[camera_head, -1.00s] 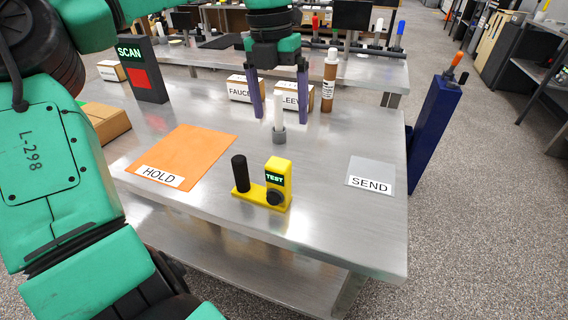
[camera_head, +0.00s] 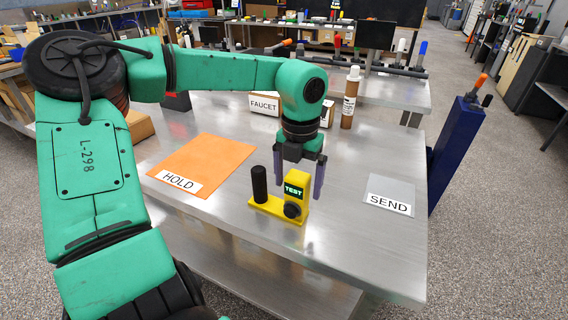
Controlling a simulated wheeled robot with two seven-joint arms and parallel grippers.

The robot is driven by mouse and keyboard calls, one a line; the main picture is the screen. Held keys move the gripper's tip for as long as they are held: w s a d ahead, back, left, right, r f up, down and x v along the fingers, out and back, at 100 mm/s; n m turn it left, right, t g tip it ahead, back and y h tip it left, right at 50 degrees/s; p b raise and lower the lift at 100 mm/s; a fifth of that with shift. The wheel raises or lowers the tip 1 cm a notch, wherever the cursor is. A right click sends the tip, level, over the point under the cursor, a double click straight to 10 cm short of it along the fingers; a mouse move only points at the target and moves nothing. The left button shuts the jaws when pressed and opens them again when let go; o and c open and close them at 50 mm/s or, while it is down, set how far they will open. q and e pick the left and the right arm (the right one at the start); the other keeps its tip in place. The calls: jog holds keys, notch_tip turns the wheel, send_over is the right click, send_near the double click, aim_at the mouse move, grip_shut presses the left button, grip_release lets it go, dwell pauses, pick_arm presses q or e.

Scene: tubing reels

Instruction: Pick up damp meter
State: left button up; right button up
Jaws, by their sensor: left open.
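The yellow meter (camera_head: 296,208) stands upright near the front edge of the metal table (camera_head: 345,238), with a TEST display, a black knob and a black cylinder (camera_head: 259,183) on its yellow base. I take this for the damp meter. My left gripper (camera_head: 306,180) is open and points down at the meter's tall block. My right gripper is not in view.
An orange HOLD mat (camera_head: 205,160) lies to the left and a grey SEND mat (camera_head: 390,188) to the right. A FAUCET box (camera_head: 264,104) and a brown bottle (camera_head: 349,98) stand behind. A dark blue stand (camera_head: 455,140) is beyond the table's right edge.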

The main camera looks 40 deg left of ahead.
pick_arm(q)
grip_shut()
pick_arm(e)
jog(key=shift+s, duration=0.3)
pick_arm(q)
jog(key=shift+r, duration=0.1)
